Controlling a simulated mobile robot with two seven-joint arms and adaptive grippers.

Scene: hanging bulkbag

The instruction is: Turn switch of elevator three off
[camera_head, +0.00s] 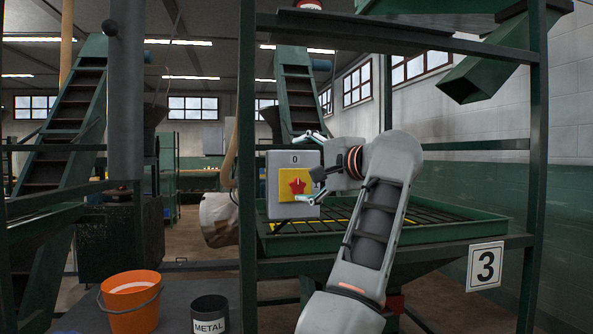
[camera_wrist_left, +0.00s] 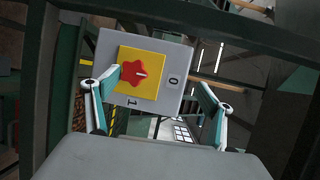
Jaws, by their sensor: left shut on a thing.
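The switch box (camera_head: 275,187) is grey, with a yellow plate and a red star-shaped knob (camera_head: 297,186). A 0 shows at its top in the head view. In the wrist view the knob (camera_wrist_left: 133,73) has a pale mark on the side facing the 0; a 1 is below. My left gripper (camera_head: 312,167) is at the box from the right, fingers widely apart, one high and one low. In the wrist view my left gripper (camera_wrist_left: 161,79) has one fingertip beside the knob and the other past the box edge. It seems closed against the box; exact contact is unclear. My right gripper is out of view.
A sign with a 3 (camera_head: 486,265) hangs on the green frame (camera_head: 247,150) around the switch. A green grated hopper (camera_head: 440,231) lies behind my arm. An orange bucket (camera_head: 131,303) and a black METAL can (camera_head: 209,314) stand at the lower left.

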